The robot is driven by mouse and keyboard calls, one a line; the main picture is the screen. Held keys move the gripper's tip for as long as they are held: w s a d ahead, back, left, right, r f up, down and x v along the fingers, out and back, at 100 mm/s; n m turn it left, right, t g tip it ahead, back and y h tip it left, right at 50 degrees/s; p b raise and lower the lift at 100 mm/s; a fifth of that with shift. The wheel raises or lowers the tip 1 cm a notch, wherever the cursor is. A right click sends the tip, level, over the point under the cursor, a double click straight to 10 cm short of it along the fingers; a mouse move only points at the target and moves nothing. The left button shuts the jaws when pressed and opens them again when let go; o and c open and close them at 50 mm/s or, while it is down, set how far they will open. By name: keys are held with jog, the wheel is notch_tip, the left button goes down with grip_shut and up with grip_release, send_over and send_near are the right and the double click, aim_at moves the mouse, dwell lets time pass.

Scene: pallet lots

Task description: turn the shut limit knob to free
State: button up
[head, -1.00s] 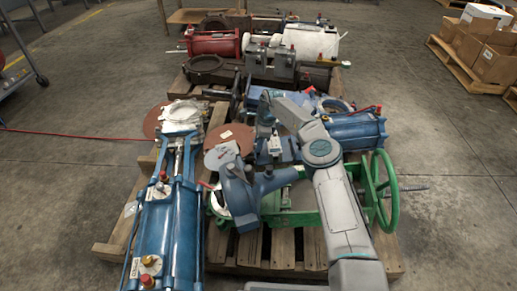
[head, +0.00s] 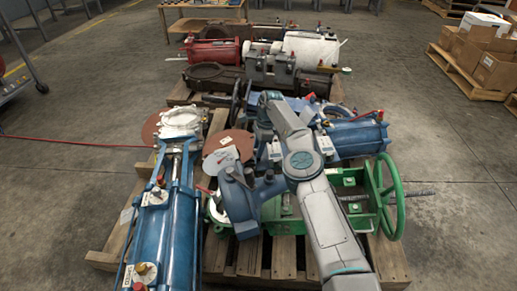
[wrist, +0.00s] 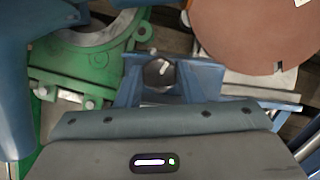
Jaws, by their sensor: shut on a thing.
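A dark round knob (wrist: 158,73) with a white pointer line shows in the wrist view, just beyond the palm of my gripper. My gripper (wrist: 163,88) is shut on this knob, its blue fingers to either side. The pointer slants slightly from upright; any marks around the knob are too small or hidden to read. In the head view my gripper hangs low over the middle of the near pallet, among blue and green valve parts, and the knob cannot be made out there.
A green valve body with a handwheel (head: 388,197) is at the right. A long blue cylinder (head: 165,225) lies at the left. Brown discs (head: 228,143) stand close to my wrist. A blue actuator (head: 355,135) is behind my arm.

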jog(key=o, duration=1)
jog(key=shift+c, duration=0.2)
